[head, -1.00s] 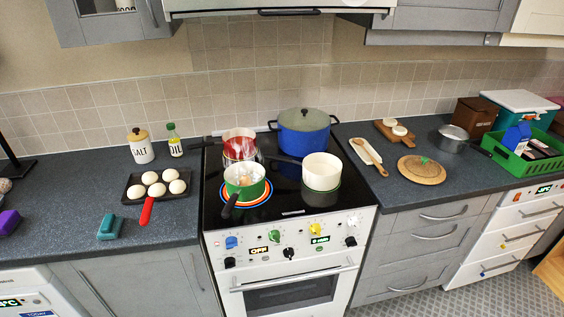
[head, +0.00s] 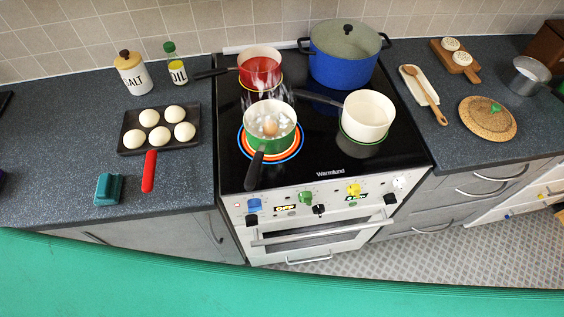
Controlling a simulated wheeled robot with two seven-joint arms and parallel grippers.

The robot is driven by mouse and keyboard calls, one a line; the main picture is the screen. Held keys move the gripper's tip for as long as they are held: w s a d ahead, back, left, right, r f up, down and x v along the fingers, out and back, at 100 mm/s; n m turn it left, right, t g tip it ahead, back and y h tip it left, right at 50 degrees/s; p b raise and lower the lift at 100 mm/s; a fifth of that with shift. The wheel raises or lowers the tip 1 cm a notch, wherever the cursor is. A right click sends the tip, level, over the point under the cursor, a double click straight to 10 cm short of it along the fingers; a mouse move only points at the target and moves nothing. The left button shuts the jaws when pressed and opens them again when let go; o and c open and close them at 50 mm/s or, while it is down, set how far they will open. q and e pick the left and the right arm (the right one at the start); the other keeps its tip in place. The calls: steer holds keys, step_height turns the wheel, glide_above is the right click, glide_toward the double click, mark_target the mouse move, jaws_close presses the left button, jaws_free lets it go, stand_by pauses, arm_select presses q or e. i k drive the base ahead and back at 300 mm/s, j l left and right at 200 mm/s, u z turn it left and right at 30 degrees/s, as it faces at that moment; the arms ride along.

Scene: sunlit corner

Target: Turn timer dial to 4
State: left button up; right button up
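The stove (head: 330,173) carries a row of dials on its white front panel: a blue dial (head: 253,205), a green dial (head: 305,197), a yellow dial (head: 353,190) and a white dial (head: 399,183). Several black knobs sit lower, one of them in the middle (head: 319,210). A left display (head: 285,207) reads OFF. A right display (head: 357,197) is partly covered by the yellow dial and too small to read. I cannot tell for sure which dial is the timer, nor read its setting. Neither of my grippers is in view.
On the hob stand a green pot (head: 282,141) with an egg in bubbling water, a red pot (head: 260,70), a white pot (head: 366,118) and a blue pot (head: 350,62). Their handles stick out.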

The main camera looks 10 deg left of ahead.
mark_target(389, 199)
steer(key=z, duration=1)
steer(key=k, duration=0.05)
